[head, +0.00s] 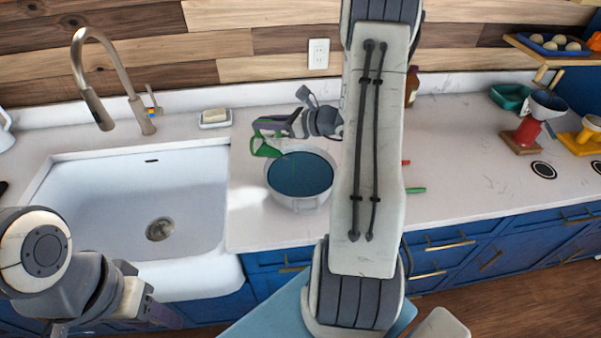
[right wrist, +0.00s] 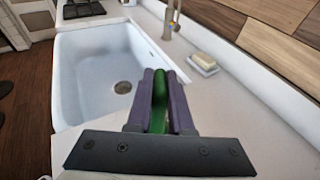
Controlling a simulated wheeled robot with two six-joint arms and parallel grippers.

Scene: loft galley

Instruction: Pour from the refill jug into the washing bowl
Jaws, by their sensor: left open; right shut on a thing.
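The washing bowl (head: 281,199) is a pale round bowl with a dark blue inside, on the counter right of the sink. My right gripper (head: 270,131) is shut on a green thing (head: 262,148), which I take for the refill jug, at the bowl's upper left rim. Only green parts of it show, so its full shape and tilt cannot be told. In the right wrist view the green part (right wrist: 160,92) stands between the purple fingers (right wrist: 160,100). No stream is visible. My left gripper (head: 165,316) is open and low at the left, in front of the sink.
The white sink (head: 110,200) with its tap (head: 110,100) lies left of the bowl. A soap dish (head: 215,119) stands behind. My right arm hides counter to the right, where red (head: 406,162) and green (head: 416,190) ends show. Cups and stands (head: 530,130) are far right.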

